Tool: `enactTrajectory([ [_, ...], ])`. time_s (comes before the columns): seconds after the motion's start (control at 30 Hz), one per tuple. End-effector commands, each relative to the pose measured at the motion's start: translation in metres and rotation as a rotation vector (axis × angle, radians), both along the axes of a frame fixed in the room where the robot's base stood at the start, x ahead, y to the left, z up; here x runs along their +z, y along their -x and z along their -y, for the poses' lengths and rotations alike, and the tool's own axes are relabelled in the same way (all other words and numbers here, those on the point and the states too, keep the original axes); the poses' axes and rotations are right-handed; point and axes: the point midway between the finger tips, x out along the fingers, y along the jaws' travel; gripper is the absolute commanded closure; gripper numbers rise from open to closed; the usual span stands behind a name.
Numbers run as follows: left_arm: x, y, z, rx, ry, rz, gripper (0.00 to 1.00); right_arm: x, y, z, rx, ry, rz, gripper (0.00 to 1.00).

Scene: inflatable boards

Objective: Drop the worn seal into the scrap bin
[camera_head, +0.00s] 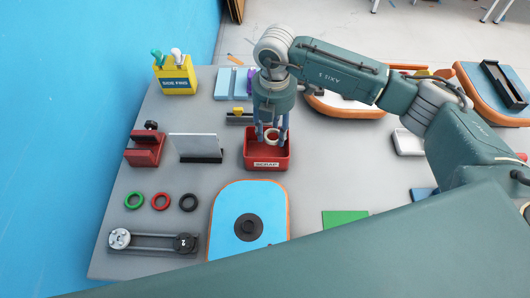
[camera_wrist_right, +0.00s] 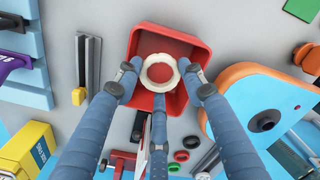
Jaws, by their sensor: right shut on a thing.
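The worn seal, an off-white ring with an uneven edge (camera_wrist_right: 144,73), is held between the fingers of my right gripper (camera_wrist_right: 160,84). In the head view the seal (camera_head: 267,137) and the right gripper (camera_head: 270,138) are over the red scrap bin (camera_head: 267,164), which has a white SCRAP label on its front. In the right wrist view the ring appears inside the outline of the bin (camera_wrist_right: 194,51), with the red floor showing through its hole. The exact height of the seal above the bin floor is hard to tell. My left gripper is not in view.
Green, red and black rings (camera_head: 160,201) lie at the left. A blue board with a black valve (camera_head: 231,205) lies in front of the bin. A tablet-like panel on a stand (camera_head: 196,146) and a red vise-like block (camera_head: 143,150) stand left of the bin. A yellow box (camera_head: 176,83) stands at the back left.

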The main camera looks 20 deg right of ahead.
Motion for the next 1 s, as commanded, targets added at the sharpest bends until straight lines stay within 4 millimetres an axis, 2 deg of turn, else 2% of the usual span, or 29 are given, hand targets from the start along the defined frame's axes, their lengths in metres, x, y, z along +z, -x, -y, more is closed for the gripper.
enactTrajectory([
  [0.03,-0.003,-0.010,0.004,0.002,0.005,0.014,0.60,-0.005,0.000,0.000,0.001,0.000,0.000,0.75],
  [0.13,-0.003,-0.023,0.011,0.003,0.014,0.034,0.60,-0.007,0.000,0.000,0.001,0.000,0.000,0.75],
  [0.33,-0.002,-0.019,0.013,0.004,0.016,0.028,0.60,-0.006,0.000,0.000,0.001,0.000,0.000,0.75],
  [0.37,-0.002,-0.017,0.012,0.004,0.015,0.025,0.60,-0.006,0.000,0.000,0.001,0.000,0.000,0.54],
  [0.43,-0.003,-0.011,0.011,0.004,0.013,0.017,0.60,-0.006,0.000,0.000,0.001,0.000,0.000,0.41],
  [0.47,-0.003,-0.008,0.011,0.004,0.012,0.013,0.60,-0.006,0.000,0.000,0.000,0.000,0.000,0.38],
  [0.6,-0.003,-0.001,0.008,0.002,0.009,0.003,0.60,-0.006,0.000,0.000,0.000,0.000,0.000,0.38],
  [0.77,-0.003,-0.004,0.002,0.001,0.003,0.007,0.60,-0.004,0.000,0.000,0.000,0.000,0.000,0.38],
  [0.87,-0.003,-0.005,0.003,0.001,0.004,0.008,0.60,0.003,-0.001,-0.001,0.000,-0.001,0.000,0.38],
  [1.0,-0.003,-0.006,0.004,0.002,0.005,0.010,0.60,0.028,-0.001,0.000,0.002,-0.001,0.004,0.38],
])
